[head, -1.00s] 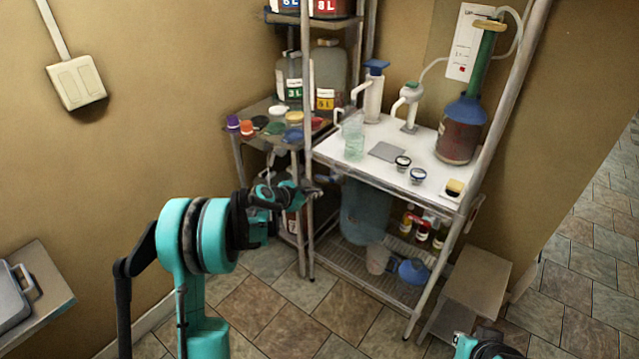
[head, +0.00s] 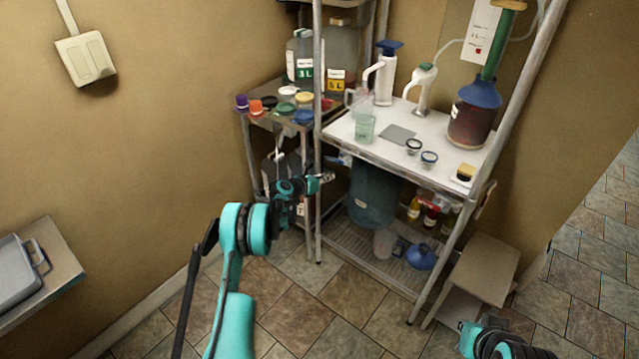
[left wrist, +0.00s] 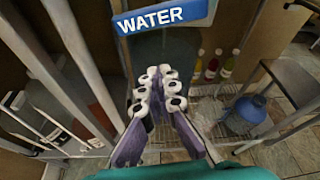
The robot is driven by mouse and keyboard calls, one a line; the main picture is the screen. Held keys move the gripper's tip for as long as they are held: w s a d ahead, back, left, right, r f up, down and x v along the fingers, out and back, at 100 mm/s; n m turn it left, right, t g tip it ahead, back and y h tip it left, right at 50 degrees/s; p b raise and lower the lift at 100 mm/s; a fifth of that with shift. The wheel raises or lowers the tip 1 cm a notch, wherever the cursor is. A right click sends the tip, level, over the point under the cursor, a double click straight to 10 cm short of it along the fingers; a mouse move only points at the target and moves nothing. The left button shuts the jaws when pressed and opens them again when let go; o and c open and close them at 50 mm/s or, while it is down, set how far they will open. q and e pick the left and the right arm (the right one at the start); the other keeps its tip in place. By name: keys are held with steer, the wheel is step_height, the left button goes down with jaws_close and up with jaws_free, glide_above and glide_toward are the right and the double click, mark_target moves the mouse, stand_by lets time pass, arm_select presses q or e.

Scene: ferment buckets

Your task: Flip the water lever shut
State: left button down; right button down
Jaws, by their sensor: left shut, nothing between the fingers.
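A blue sign reading WATER (left wrist: 165,17) is at the top of the left wrist view, just beyond my fingertips. A small blue part (head: 343,159) shows under the front edge of the white worktop in the head view. The lever itself I cannot make out clearly. A dark blue-green vessel (head: 374,196) stands under the worktop. My left gripper (head: 326,178) is at the front left post of the rack, just below the worktop edge. In the left wrist view its fingers (left wrist: 160,92) are together and empty, below the sign. Of my right arm, only part shows at the bottom right.
The white worktop (head: 398,133) holds a green cup (head: 365,129), a pump bottle and a large carboy (head: 468,117). Bottles and a blue jug (head: 420,257) are on the lower wire shelf (head: 375,262). A stool (head: 480,262) stands right. The floor in front is clear.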

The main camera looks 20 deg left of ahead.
mark_target(336, 160)
arm_select(q)
steer(key=r, duration=0.2)
steer(key=w+r+b, duration=0.1)
steer(key=shift+a+r, duration=0.2)
steer(key=shift+r, duration=0.15)
